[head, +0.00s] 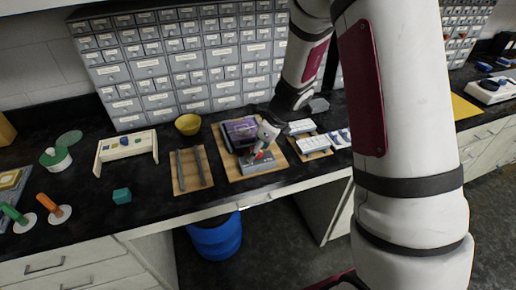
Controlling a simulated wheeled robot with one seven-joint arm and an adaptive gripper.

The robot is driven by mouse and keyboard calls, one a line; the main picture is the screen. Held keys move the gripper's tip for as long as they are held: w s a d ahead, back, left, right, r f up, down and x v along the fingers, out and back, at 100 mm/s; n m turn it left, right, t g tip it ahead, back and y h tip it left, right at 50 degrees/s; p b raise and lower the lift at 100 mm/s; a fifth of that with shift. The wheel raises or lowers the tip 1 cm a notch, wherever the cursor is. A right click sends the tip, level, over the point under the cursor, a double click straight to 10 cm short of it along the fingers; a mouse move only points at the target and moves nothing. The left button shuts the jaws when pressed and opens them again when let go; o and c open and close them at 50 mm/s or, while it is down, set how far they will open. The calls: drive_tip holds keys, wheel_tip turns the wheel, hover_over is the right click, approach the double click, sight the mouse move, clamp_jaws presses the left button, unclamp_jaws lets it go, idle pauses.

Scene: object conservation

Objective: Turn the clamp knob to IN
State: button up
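A grey fixture (262,164) sits on a wooden board (236,175) on the black counter, in front of a purple block (240,130). A small red part (259,155) shows on or just above the fixture, under my gripper; I cannot tell whether it is the clamp knob. My gripper (263,148) reaches down over the fixture at the end of my arm. Its fingers are too small and too covered to show whether they are open or shut, or whether they touch anything. No IN marking is readable.
A board with two dark rails (191,170) lies to the left, and a board with white and blue items (314,144) to the right. A yellow bowl (188,124) stands behind. Grey drawer cabinets (165,85) line the back. My arm covers much of the right side.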

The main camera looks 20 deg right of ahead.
drive_tip(key=v, duration=1.2)
drive_tip(key=s+a+r+n, duration=0.5)
drive_tip(key=s+r+n, duration=0.7)
drive_tip(key=n, duration=0.2)
drive_tip(key=s+d+r+n+t+h, duration=0.1)
drive_tip(key=s+r+n+t+h, duration=0.1)
drive_tip(key=s+n, duration=1)
drive_tip(key=shift+d+r+n+h, duration=0.35)
drive_tip(key=shift+r+n+h, duration=0.2)
drive_tip(key=shift+r, duration=0.2)
